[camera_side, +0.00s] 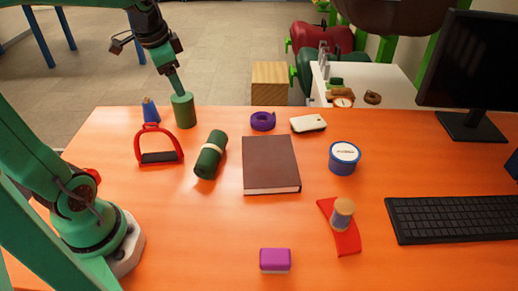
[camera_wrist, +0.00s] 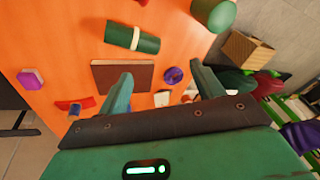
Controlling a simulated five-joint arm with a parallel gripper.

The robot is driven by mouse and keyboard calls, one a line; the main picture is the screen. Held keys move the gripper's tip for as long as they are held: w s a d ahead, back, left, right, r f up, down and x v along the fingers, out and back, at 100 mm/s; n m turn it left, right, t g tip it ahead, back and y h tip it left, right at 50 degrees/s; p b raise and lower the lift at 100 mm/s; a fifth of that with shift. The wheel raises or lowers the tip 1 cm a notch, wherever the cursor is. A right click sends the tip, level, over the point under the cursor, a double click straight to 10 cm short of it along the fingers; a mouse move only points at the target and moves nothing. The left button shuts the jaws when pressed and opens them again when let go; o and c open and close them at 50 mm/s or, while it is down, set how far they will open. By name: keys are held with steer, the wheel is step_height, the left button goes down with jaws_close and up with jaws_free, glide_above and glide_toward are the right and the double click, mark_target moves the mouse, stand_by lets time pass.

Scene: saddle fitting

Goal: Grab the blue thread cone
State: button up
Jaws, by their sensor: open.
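The blue thread cone (camera_side: 150,110), small with a pale tip, stands upright near the table's far left edge, behind a red stirrup (camera_side: 160,150). I cannot make it out in the wrist view. My gripper (camera_side: 177,88) is above the far left of the table, to the right of and higher than the cone. In the side view it overlaps a green cylinder (camera_side: 183,112); I cannot tell if they touch. In the wrist view my gripper's two fingers (camera_wrist: 160,72) are spread apart with nothing held between them.
A green roll with a pale band (camera_side: 210,155), a brown book (camera_side: 270,165), purple tape (camera_side: 262,121) and a blue tub (camera_side: 344,158) lie to the right. A wood-topped spool (camera_side: 342,214) stands on a red strip.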

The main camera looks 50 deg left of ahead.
steer(key=w+a+f+m+g, duration=0.1)
steer(key=a+f+m, duration=0.15)
steer(key=a, duration=0.45)
steer(key=w+a+f+m+g, duration=0.1)
steer(key=w+a+f, duration=0.15)
steer(key=a, duration=0.35)
steer(key=m+g+h, duration=0.1)
steer(key=m, duration=0.1)
glide_above(146, 98)
step_height(146, 98, down, 7)
steer(key=shift+f, duration=0.1)
steer(key=shift+f, duration=1.25)
steer(key=shift+f, duration=0.1)
steer(key=shift+f, duration=2.5)
steer(key=c, duration=1.1)
